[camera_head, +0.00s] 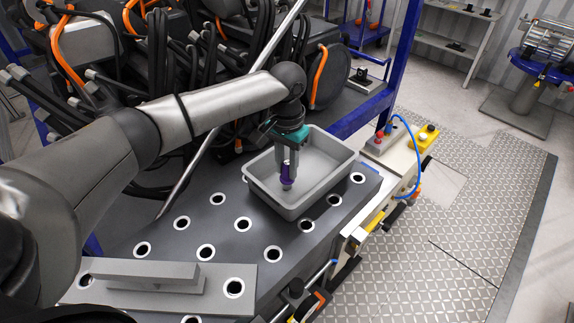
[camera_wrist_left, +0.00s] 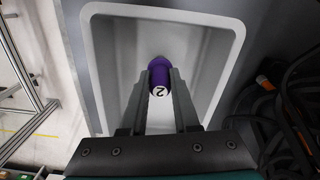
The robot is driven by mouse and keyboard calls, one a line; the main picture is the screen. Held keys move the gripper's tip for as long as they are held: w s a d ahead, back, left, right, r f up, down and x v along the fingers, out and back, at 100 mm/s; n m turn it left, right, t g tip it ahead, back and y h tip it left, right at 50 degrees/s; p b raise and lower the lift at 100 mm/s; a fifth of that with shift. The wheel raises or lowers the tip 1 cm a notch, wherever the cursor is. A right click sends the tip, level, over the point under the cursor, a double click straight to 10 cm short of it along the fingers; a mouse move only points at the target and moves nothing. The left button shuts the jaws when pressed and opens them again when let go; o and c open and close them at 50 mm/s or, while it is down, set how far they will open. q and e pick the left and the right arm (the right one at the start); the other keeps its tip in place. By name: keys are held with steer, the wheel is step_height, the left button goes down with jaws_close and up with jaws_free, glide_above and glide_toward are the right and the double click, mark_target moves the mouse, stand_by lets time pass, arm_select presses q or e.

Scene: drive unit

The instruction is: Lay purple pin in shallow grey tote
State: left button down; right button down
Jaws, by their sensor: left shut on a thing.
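The purple pin (camera_head: 287,173) is held upright in my left gripper (camera_head: 288,167), in the shallow grey tote's opening. In the left wrist view the purple pin (camera_wrist_left: 159,77) shows a white band with the number 2, between the two fingers of my left gripper (camera_wrist_left: 160,92). The shallow grey tote (camera_head: 330,192) stands on the dark work surface, and its pale floor and walls surround the pin in the wrist view (camera_wrist_left: 100,60). I cannot tell whether the pin's lower end touches the tote floor. My right gripper is not in view.
The dark work surface (camera_head: 225,215) has several white-ringed holes. A grey block on a plate (camera_head: 146,273) lies at the front left. A control box with red and green buttons (camera_head: 383,140) stands right of the tote. Black hoses and machinery fill the back left.

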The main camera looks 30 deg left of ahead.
arm_select(q)
steer(key=c, duration=0.7)
jaws_free()
steer(key=shift+o, duration=0.2)
step_height(320, 180, up, 12)
steer(key=shift+d, duration=0.1)
